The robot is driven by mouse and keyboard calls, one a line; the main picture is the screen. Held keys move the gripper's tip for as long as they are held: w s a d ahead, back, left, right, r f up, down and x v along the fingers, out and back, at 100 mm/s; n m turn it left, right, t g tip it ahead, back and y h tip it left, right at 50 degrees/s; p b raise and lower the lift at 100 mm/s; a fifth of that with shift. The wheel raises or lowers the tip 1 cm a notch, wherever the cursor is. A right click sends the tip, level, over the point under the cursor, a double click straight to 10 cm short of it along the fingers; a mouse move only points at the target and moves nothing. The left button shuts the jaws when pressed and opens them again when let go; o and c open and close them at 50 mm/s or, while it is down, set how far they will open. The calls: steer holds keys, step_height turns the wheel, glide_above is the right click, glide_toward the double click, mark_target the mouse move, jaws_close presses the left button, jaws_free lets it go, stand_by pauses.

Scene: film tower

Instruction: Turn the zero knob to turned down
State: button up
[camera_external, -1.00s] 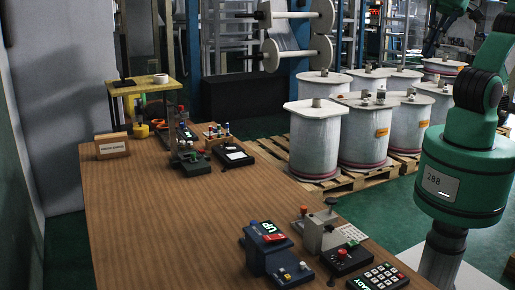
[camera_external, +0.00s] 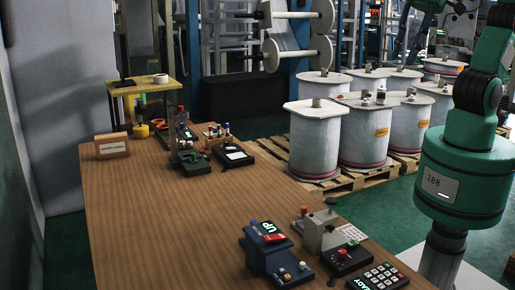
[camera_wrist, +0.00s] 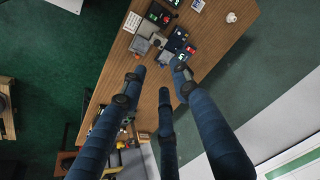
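I cannot tell for certain which part is the zero knob. A grey block device (camera_external: 318,231) with a dark round top (camera_external: 331,201) stands on the near right of the wooden table (camera_external: 180,222); it seems to show near the top of the wrist view as a grey block (camera_wrist: 141,45). A blue-grey device (camera_external: 266,257) with a lit "UP" display stands to its left.
A keypad box (camera_external: 377,277) and a black box with a red button (camera_external: 345,258) crowd the near right. More small devices (camera_external: 190,158) and a wooden sign (camera_external: 112,147) stand at the far end. The table's middle is clear. Drums (camera_external: 313,140) stand on pallets beyond.

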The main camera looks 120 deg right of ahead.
steer(key=w+f+m+g, duration=0.1)
steer(key=w+f+m, duration=0.3)
steer(key=w, duration=0.7)
steer(key=m+g+b, duration=0.2)
steer(key=m+g, duration=0.1)
steer(key=m, duration=0.5)
glide_above(303, 263)
step_height(303, 263, down, 30)
steer(key=shift+f, duration=0.2)
steer(key=shift+f, duration=0.1)
step_height(303, 263, down, 14)
steer(key=shift+r+b, duration=0.2)
steer(key=shift+b, duration=1.05)
jaws_close()
